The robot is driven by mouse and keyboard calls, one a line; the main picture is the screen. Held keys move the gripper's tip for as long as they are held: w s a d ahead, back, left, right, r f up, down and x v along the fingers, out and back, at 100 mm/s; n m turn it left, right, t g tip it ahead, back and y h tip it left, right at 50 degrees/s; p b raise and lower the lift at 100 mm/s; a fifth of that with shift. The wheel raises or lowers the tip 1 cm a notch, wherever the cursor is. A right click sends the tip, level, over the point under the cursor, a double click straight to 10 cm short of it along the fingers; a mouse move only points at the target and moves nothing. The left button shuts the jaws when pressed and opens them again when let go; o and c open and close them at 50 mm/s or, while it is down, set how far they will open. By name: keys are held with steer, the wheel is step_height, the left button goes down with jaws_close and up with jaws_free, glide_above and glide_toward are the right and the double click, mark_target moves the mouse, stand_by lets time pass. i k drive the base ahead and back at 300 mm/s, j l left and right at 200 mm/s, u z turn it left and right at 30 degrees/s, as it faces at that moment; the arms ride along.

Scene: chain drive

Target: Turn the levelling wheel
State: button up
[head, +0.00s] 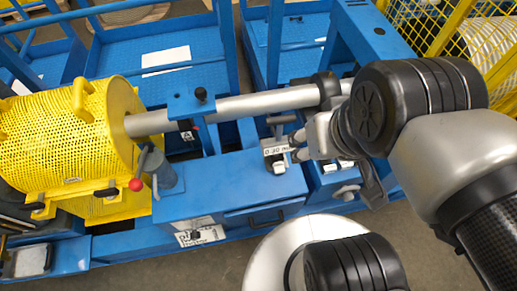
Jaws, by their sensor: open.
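My gripper (297,146) reaches in from the right, with its fingertips open beside a small grey fitting (281,163) on the blue frame. The fitting carries a white label (277,150) reading about "0.30", partly legible. I cannot tell whether the fingertips touch it. I cannot make out a clear levelling wheel; it may be hidden behind my gripper and wrist, or be part of this fitting. A small grey handle (281,119) stands just behind the fitting.
A grey shaft (235,107) runs behind the gripper from a yellow perforated guard (55,135) at left. The blue frame (205,185) lies left of the gripper; yellow mesh fencing (450,35) is at upper right.

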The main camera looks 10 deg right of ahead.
mark_target(346, 192)
steer(key=j+z, duration=0.15)
steer(key=z, duration=1.5)
steer(key=i+j, duration=0.05)
steer(key=j, duration=0.05)
